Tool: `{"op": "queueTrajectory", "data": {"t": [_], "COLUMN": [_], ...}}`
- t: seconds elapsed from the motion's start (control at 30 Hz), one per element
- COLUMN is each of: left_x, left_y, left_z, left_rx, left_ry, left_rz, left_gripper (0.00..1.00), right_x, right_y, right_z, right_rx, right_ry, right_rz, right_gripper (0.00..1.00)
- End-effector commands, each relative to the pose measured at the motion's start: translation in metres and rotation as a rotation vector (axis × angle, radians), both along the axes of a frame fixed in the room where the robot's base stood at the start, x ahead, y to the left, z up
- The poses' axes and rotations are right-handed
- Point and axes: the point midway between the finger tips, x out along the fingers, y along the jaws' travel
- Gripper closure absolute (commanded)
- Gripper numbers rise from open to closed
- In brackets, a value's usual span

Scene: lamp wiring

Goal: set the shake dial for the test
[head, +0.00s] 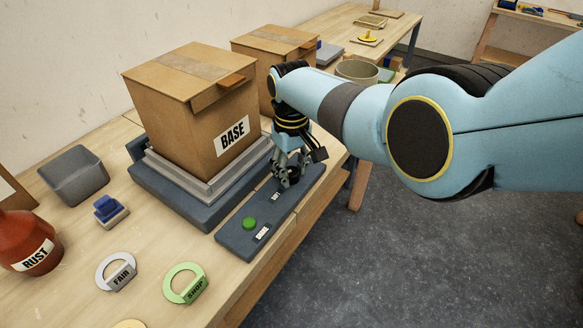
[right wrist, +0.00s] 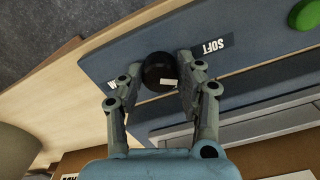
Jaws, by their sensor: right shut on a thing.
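The black round dial (right wrist: 160,70) sits on the dark blue control panel (head: 235,239). It carries a small pale mark on the side toward my wrist. In the right wrist view a "SOFT" label (right wrist: 213,47) lies to its right, and another label, partly hidden by a finger, lies to its left. My right gripper (right wrist: 160,84) has its two fingers on either side of the dial, shut on it. In the head view my right gripper (head: 288,178) is over the panel's far end and hides the dial. My left gripper is in neither view.
A green button (head: 249,223) is at the panel's near end. A cardboard "BASE" box (head: 190,110) stands on a shaker platform (head: 165,190) behind the panel. A grey bin (head: 73,178), a blue stamp (head: 110,210), tag rings (head: 185,284) and a "RUST" bottle (head: 28,245) stand left.

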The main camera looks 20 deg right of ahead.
Motion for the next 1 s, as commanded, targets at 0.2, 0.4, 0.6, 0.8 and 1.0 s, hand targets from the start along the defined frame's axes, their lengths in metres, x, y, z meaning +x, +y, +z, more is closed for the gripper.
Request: {"op": "queueTrajectory", "data": {"t": [0.2, 0.4, 0.6, 0.8, 1.0], "left_x": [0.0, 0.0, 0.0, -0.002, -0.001], "left_y": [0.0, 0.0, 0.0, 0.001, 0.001], "left_z": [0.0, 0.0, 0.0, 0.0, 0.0], "left_rx": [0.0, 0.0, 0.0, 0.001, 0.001], "left_ry": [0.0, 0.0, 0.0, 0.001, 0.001], "left_rz": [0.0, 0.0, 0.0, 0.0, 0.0], "left_gripper": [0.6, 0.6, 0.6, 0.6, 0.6], "right_x": [0.001, 0.001, 0.001, 0.001, 0.001], "right_y": [0.0, 0.0, 0.0, 0.0, 0.001], "right_z": [0.001, 0.001, 0.0, 0.002, 0.022], "right_rx": [0.0, 0.001, 0.001, 0.001, 0.001], "right_ry": [-0.004, -0.003, -0.002, -0.002, -0.005], "right_rz": [0.002, 0.001, 0.001, 0.001, 0.0], "right_gripper": [0.97, 0.51, 0.41, 0.41, 0.41]}}
